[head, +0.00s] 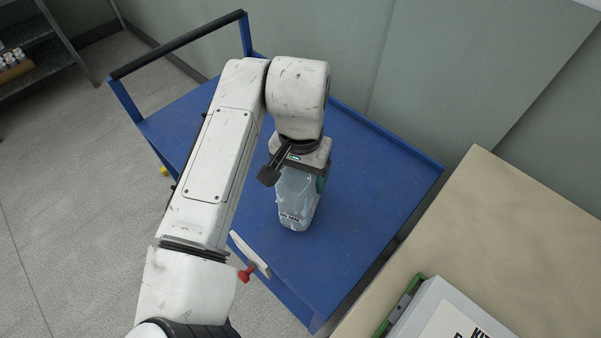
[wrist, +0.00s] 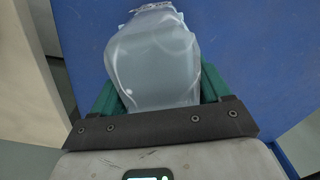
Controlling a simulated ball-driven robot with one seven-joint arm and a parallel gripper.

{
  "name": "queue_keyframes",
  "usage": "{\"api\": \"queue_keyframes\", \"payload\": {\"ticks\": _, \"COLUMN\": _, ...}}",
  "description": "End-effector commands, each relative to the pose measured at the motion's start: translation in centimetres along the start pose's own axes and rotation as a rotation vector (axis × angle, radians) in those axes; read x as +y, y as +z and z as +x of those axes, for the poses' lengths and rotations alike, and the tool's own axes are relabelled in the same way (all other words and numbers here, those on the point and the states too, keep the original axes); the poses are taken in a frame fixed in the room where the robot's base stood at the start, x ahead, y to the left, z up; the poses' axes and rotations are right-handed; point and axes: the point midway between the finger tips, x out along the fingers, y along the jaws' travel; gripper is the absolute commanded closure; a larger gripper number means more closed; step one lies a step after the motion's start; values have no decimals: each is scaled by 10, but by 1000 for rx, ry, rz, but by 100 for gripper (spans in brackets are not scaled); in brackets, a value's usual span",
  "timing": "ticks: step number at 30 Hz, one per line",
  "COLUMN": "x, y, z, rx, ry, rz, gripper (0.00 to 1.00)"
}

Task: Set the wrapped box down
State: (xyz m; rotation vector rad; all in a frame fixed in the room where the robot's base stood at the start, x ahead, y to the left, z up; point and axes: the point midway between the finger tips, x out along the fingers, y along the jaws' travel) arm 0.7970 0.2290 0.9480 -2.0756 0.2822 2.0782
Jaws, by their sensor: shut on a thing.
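The wrapped box (head: 296,200) is pale and covered in clear, wrinkled film. It shows over the blue top of a cart (head: 370,190) in the head view, below my gripper (head: 300,178). In the wrist view the wrapped box (wrist: 155,60) sits between the green fingers of my gripper (wrist: 158,92), which are shut on it. Dark print shows near its lower end in the head view. I cannot tell whether its underside touches the cart top.
The cart has a black-gripped handle (head: 180,45) at the back left. A beige table (head: 530,220) stands at the right, with a white printed box (head: 450,318) near its front. A shelf (head: 40,55) stands far left. The cart top around the wrapped box looks clear.

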Motion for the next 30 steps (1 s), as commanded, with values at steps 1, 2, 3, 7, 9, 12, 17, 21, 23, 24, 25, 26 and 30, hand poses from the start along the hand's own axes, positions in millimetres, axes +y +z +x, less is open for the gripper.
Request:
{"api": "queue_keyframes", "payload": {"ticks": 1, "x": 0, "y": 0, "z": 3, "rx": 1, "ry": 0, "rz": -1, "gripper": 88}}
{"api": "queue_keyframes", "payload": {"ticks": 2, "x": 0, "y": 0, "z": 4, "rx": 1, "ry": 0, "rz": -1, "gripper": 88}}
{"api": "queue_keyframes", "payload": {"ticks": 3, "x": 0, "y": 0, "z": 6, "rx": 1, "ry": 0, "rz": -1, "gripper": 88}}
{"api": "queue_keyframes", "payload": {"ticks": 7, "x": 0, "y": 0, "z": 6, "rx": 2, "ry": 0, "rz": 0, "gripper": 88}}
{"api": "queue_keyframes", "payload": {"ticks": 9, "x": 0, "y": 0, "z": 6, "rx": 2, "ry": 0, "rz": 0, "gripper": 88}}
{"api": "queue_keyframes", "payload": {"ticks": 12, "x": 0, "y": 0, "z": 8, "rx": 2, "ry": 0, "rz": 0, "gripper": 88}}
{"api": "queue_keyframes", "payload": {"ticks": 17, "x": 0, "y": 0, "z": 9, "rx": 1, "ry": 0, "rz": 0, "gripper": 14}}
{"api": "queue_keyframes", "payload": {"ticks": 21, "x": 0, "y": 0, "z": 9, "rx": 1, "ry": 0, "rz": 0, "gripper": 0}}
{"api": "queue_keyframes", "payload": {"ticks": 23, "x": 0, "y": 0, "z": 9, "rx": 1, "ry": 0, "rz": 0, "gripper": 0}}
{"api": "queue_keyframes", "payload": {"ticks": 24, "x": 0, "y": 0, "z": 9, "rx": 1, "ry": 0, "rz": 0, "gripper": 0}}
{"api": "queue_keyframes", "payload": {"ticks": 25, "x": 0, "y": 0, "z": 9, "rx": 1, "ry": 0, "rz": 0, "gripper": 0}}
{"api": "queue_keyframes", "payload": {"ticks": 26, "x": 0, "y": 0, "z": 9, "rx": 1, "ry": 0, "rz": 0, "gripper": 0}}
{"api": "queue_keyframes", "payload": {"ticks": 30, "x": 0, "y": 0, "z": 6, "rx": 1, "ry": -1, "rz": 0, "gripper": 0}}
